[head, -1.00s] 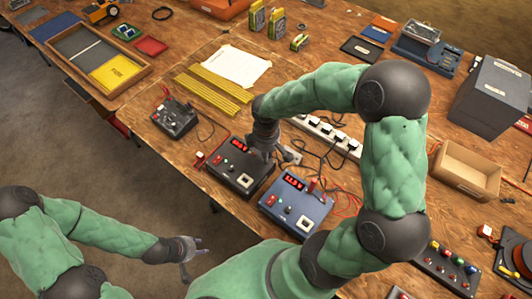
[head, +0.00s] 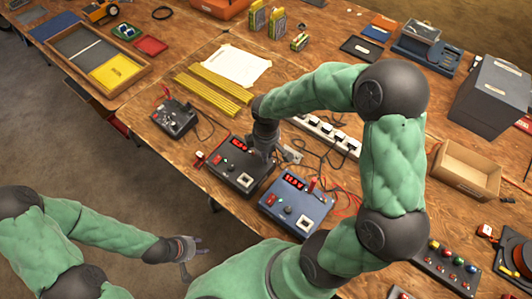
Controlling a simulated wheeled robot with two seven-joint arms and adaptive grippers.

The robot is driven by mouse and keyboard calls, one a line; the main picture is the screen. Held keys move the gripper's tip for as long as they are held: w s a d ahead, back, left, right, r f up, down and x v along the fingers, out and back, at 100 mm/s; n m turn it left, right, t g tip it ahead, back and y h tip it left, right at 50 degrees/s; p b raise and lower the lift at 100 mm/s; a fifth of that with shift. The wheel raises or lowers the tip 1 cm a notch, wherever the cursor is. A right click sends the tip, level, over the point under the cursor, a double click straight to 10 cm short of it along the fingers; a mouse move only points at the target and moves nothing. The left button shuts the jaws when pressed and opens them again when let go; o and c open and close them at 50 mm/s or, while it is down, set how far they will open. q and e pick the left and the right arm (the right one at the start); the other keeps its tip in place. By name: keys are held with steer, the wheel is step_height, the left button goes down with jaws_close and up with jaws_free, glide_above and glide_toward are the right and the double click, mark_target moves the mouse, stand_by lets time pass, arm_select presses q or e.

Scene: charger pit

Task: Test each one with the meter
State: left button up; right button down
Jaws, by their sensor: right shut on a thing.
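A black meter box (head: 233,170) with a red lit display sits near the table's front edge. A blue meter box (head: 295,207) with a red display stands right of it. White plug-like blocks sit in a row on a power strip (head: 325,133) behind them. My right gripper (head: 264,155) is over the black box's right back corner, pointing down. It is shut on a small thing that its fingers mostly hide. A small grey piece (head: 291,155) shows just right of the fingers. My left gripper (head: 193,257) is open and empty, over the floor in front of the table.
A wooden tray (head: 76,42) with grey and yellow sections is at the upper left. A small dark device (head: 174,117) stands left of the black box. An open cardboard box (head: 467,169) is at the right. Black and red cables lie around the meters.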

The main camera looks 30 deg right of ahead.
steer(key=shift+f, duration=0.1)
steer(key=c, duration=0.9)
jaws_free()
steer(key=shift+o, duration=0.2)
steer(key=shift+r+p, duration=3.15)
steer(key=shift+r, duration=0.65)
